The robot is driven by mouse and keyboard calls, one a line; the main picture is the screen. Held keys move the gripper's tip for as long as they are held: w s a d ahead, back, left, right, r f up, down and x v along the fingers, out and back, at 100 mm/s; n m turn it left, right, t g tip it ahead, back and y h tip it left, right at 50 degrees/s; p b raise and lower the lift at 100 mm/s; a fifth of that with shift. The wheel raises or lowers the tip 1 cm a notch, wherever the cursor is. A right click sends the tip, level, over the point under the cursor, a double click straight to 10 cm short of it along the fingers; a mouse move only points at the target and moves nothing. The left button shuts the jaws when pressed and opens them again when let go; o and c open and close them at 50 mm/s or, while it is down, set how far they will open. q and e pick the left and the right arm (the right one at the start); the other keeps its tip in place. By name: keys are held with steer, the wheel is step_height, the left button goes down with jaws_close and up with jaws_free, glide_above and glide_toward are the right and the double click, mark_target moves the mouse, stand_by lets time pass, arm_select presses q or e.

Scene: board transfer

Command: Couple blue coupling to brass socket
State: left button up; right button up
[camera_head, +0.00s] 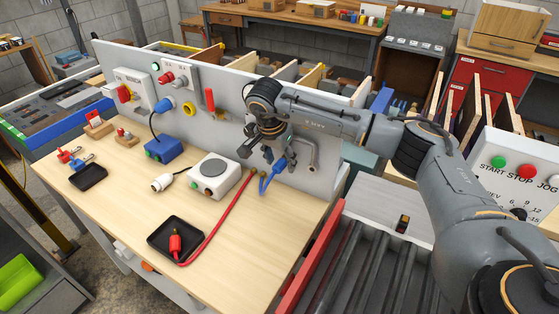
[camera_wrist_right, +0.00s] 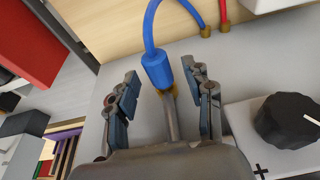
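The blue coupling (camera_head: 281,163) is below my right gripper (camera_head: 267,153) at the grey panel. A blue hose (camera_head: 264,184) loops from it to the table. In the right wrist view, the blue coupling (camera_wrist_right: 157,68) is just beyond and between the spread fingers of my right gripper (camera_wrist_right: 161,76), apart from both. The brass socket (camera_wrist_right: 177,95) shows at the coupling's lower end, on a grey pipe (camera_wrist_right: 172,122) running between the fingers. They meet or nearly meet; how far the coupling is seated is unclear. My left gripper is not in view.
A black tray (camera_head: 158,244) holds a red coupling (camera_head: 175,244) on a red hose (camera_head: 219,225). A white box with a round dial (camera_head: 214,172) stands left of the blue hose. The upright panel (camera_head: 225,97) bounds the table's back. The table front is mostly clear.

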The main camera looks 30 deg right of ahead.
steer(key=v, duration=1.2)
stand_by(0.3)
